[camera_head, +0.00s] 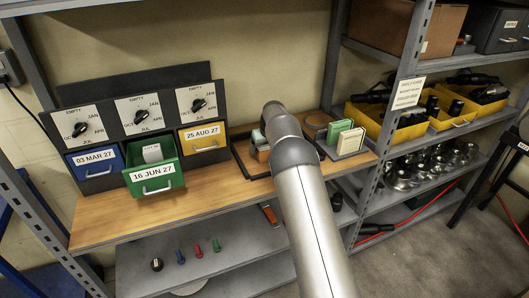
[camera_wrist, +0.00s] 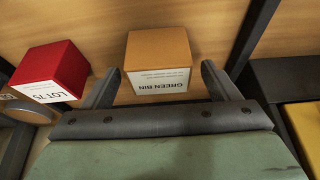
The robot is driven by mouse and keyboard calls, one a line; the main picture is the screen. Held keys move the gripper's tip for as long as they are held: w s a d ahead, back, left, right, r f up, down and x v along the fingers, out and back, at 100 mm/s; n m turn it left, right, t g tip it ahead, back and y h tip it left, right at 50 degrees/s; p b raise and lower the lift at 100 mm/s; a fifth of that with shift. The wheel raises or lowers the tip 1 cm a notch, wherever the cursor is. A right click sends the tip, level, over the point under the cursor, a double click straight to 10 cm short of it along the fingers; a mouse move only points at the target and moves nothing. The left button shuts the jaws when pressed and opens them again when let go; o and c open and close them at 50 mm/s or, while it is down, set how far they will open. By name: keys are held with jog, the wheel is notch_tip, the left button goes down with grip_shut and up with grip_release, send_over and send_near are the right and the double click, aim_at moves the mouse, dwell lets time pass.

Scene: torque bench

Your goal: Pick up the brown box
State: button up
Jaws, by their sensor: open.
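The brown box (camera_wrist: 158,52) is an orange-brown block with a white label reading "GREEN BIN", on the wooden surface in the wrist view. My gripper (camera_wrist: 161,67) is open, with one finger at each side of the box's near part. Gaps show between the fingers and the box, and nothing is held.
The head view shows an open green drawer (camera_head: 153,173), a rack with green cards (camera_head: 346,140), yellow bins (camera_head: 385,122) and a cardboard box (camera_head: 381,26) on the upper shelf.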

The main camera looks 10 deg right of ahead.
jog(key=shift+x, duration=1.3)
jog(key=c, duration=1.2)
jog(key=shift+w, duration=0.1)
jog(key=shift+c, duration=0.5)
jog(key=shift+r, duration=0.15)
